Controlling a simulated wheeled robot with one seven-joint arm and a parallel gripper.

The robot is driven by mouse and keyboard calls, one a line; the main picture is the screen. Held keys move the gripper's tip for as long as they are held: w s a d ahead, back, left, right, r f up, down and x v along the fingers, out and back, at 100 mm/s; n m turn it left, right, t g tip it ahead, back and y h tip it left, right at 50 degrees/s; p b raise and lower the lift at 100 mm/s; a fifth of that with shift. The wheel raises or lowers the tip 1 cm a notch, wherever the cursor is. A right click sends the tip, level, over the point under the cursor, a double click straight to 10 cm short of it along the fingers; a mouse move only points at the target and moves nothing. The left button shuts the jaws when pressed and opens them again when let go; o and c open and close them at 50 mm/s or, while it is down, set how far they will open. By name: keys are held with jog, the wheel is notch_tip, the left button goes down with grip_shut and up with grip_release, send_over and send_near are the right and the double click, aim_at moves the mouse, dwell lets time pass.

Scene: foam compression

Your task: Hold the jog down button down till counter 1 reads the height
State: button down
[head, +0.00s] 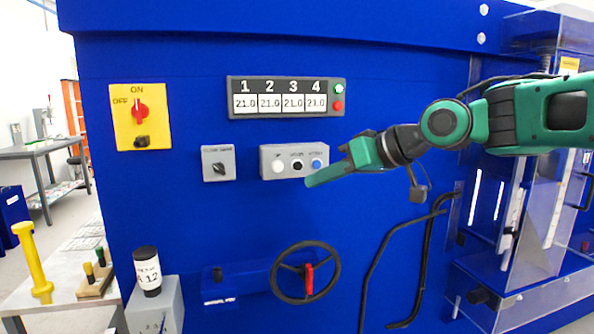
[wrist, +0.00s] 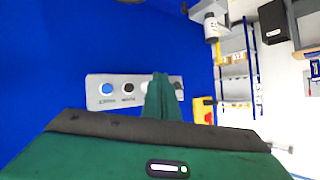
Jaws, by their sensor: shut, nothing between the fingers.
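A grey button box (head: 265,172) on the blue machine front carries a white button (head: 278,166), a black button (head: 298,165) and a blue button (head: 317,163). Their small labels are too blurred to read for sure. The counter panel (head: 285,87) above shows counters 1 to 4, each reading about 21.0. My gripper (head: 310,182) is shut and empty, its tip just below the box's right part in the head view. In the wrist view my gripper (wrist: 160,78) overlaps the box's right part; the blue button (wrist: 107,89) and black button (wrist: 128,88) are clear. Contact with a button cannot be told.
A yellow plate with a red rotary switch (head: 138,112) and a grey selector box (head: 218,163) are to the left. A handwheel (head: 305,272) sticks out below. A labelled black-and-white cylinder (head: 148,271) stands at lower left. Clear guards (head: 545,190) are at right.

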aim_at(298, 166)
jog(key=shift+w+a, duration=0.4)
jog(key=shift+w, duration=1)
jog(key=shift+w+a, duration=0.4)
jog(key=shift+w, duration=1.05)
jog(key=shift+w+a, duration=0.4)
jog(key=shift+w, duration=1)
jog(key=shift+w, duration=0.1)
jog(key=shift+w+a, duration=0.1)
jog(key=shift+w, duration=0.15)
jog(key=shift+w+a, duration=0.1)
jog(key=shift+w, duration=0.3)
dwell(3.0)
